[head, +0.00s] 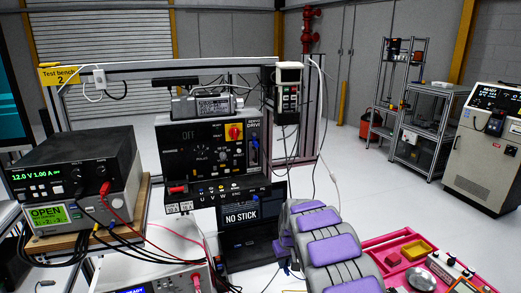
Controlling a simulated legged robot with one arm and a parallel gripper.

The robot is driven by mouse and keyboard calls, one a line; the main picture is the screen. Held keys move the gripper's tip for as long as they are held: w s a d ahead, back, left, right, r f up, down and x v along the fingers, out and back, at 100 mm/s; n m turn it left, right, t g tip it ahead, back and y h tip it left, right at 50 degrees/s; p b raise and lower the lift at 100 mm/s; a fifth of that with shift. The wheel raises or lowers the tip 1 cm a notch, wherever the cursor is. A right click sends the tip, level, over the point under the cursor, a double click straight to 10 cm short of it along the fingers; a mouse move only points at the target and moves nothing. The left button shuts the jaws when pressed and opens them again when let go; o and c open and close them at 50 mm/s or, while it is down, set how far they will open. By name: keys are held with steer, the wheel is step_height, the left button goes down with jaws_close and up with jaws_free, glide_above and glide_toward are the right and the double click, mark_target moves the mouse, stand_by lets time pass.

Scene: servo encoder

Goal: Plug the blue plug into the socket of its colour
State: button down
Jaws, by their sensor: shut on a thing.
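My grey arm with purple pads rises from the lower edge at the centre right. It hides what lies behind it, and I cannot make out my gripper's fingers or anything between them. The black servo drive (212,148) stands at the centre, with a row of small connectors (218,188) marked U, V, W and ENC below its front. A narrow blue part (254,150) shows at the drive's right side; I cannot tell whether it is a plug or a socket. A thin blue lead (289,267) shows just left of my arm. The blue plug is not clearly visible.
A power supply (75,165) with red and black leads stands at left on a wooden board. A handheld unit (288,90) hangs on the frame. A pink tray (375,247) with parts lies right of my arm. Open floor lies behind.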

steer(key=w+a+r+t+y, duration=0.1)
steer(key=a+r+t, duration=0.3)
steer(key=a+r, duration=0.4)
steer(key=w+a+r+t+y, duration=0.1)
steer(key=w+a+r+t, duration=0.2)
steer(key=a+r, duration=0.6)
steer(key=w+a+r+t+y+p, duration=0.1)
steer(key=a+r+t, duration=0.5)
steer(key=r, duration=0.8)
steer(key=shift+w+a+r+y, duration=0.1)
steer(key=shift+w+a+y, duration=0.1)
steer(key=shift+a, duration=0.35)
steer(key=shift+w+a+r+y, duration=0.1)
steer(key=shift+w+a+y, duration=0.1)
steer(key=shift+a, duration=0.35)
steer(key=shift+w+a+r+y, duration=0.1)
steer(key=shift+w+a+y, duration=0.1)
steer(key=shift+a, duration=0.35)
steer(key=a+r+t+p, duration=0.1)
steer(key=a+r+p, duration=0.1)
steer(key=p, duration=0.1)
steer(key=b, duration=0.2)
glide_above(202, 195)
step_height(202, 195, down, 5)
steer(key=shift+w+a+r, duration=0.15)
steer(key=shift+f, duration=0.25)
steer(key=shift+f, duration=0.15)
steer(key=shift+f+b, duration=0.55)
steer(key=shift+f, duration=0.2)
steer(key=shift+f, duration=0.1)
